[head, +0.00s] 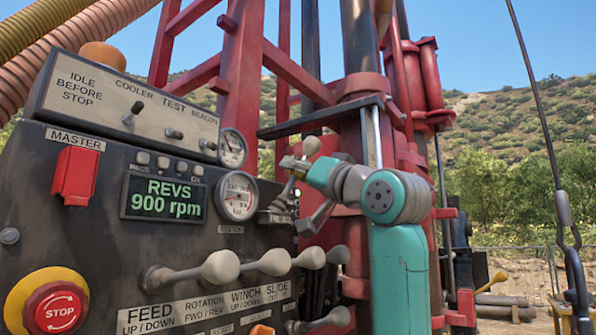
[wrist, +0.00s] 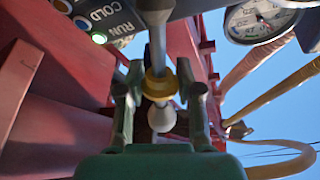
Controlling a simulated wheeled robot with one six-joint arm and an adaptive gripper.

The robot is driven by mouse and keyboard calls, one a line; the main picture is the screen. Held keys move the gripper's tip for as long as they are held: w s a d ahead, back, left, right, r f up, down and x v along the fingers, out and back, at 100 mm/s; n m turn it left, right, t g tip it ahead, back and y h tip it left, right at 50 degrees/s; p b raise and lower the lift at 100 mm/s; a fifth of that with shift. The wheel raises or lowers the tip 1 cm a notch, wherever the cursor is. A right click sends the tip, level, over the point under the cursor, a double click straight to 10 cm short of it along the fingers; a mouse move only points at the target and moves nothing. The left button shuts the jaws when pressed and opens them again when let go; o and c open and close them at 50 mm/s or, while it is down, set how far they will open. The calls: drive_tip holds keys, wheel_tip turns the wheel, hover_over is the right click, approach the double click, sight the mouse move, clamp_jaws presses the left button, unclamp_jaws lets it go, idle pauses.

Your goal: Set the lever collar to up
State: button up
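The lever in the wrist view is a grey rod (wrist: 158,45) with a yellow collar (wrist: 157,86) around it and a pale round knob (wrist: 161,117) at its end. My gripper (wrist: 161,100) has one finger on each side of the collar, with visible gaps, so it is open around it. In the head view my gripper (head: 297,166) is at the right edge of the control panel. A pale knob (head: 311,145) shows just above it. The collar's exact height on the rod is hard to tell.
The dark control panel (head: 105,235) fills the left, with several pale-knobbed levers (head: 222,267) below my gripper. The system gauge (head: 237,195) is close left of it. The red mast (head: 240,75) stands behind. A RUN/COLD panel (wrist: 98,20) and gauge (wrist: 258,18) flank the lever.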

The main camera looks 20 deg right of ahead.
clamp_jaws()
drive_tip(key=shift+s+d+r, duration=0.1)
drive_tip(key=shift+d+r, duration=0.25)
drive_tip(key=shift+r, duration=0.4)
drive_tip(key=o, duration=0.9)
unclamp_jaws()
drive_tip(key=shift+f, duration=0.1)
drive_tip(key=v, duration=1.2)
